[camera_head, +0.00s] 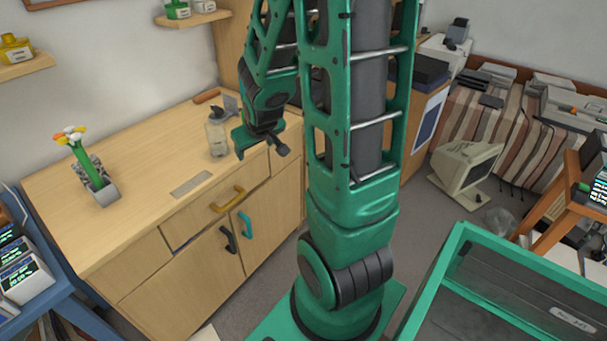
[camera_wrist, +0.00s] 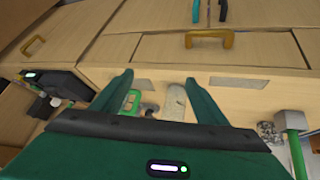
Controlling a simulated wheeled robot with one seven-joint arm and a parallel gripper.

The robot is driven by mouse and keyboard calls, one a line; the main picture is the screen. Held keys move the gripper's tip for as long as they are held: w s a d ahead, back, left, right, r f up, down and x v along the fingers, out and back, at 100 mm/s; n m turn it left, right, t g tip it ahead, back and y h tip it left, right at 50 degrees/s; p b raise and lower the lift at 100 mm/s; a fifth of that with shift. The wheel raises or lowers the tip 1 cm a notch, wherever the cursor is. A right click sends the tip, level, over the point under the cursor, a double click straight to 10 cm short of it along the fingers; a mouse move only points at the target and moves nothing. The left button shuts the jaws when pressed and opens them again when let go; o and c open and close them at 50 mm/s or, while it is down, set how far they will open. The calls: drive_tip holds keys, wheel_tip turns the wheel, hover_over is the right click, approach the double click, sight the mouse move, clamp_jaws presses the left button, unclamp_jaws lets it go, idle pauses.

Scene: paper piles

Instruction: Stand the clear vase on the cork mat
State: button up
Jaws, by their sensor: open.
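My gripper (camera_head: 258,141) is open above the front edge of the wooden cabinet top. Its two fingers (camera_wrist: 158,80) show apart in the wrist view, with nothing held between them. A see-through greyish vessel with a dark top (camera_head: 217,134) stands upright on the cabinet top, just left of my gripper. I cannot tell whether it is the clear vase. In the wrist view a pale rounded object (camera_wrist: 172,101) shows beyond the fingers; I cannot tell what it is. I cannot make out a cork mat in either view.
The cabinet top (camera_head: 135,150) bears a grey holder (camera_head: 105,190) with a green stem and flowers, and a flat grey plate (camera_head: 190,184). Much of its middle is bare. A drawer with a yellow handle (camera_head: 227,200) is in front. A monitor (camera_head: 467,170) stands at the right.

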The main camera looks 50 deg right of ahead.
drive_tip(key=s+a+r+m+g+y, duration=0.1)
drive_tip(key=s+a+r+g, duration=0.1)
drive_tip(key=s, duration=0.6)
drive_tip(key=s+a+r+m+g+y, duration=0.1)
drive_tip(key=s+a+r+g, duration=0.1)
drive_tip(key=s, duration=0.6)
drive_tip(key=s+a+r+m+g+y, duration=0.1)
drive_tip(key=s+a+r+g, duration=0.1)
drive_tip(key=s, duration=0.6)
wheel_tip(320, 180, up, 2)
drive_tip(key=shift+s+a+r+y, duration=0.15)
drive_tip(key=shift+s+a+y, duration=0.25)
drive_tip(key=shift+a, duration=0.4)
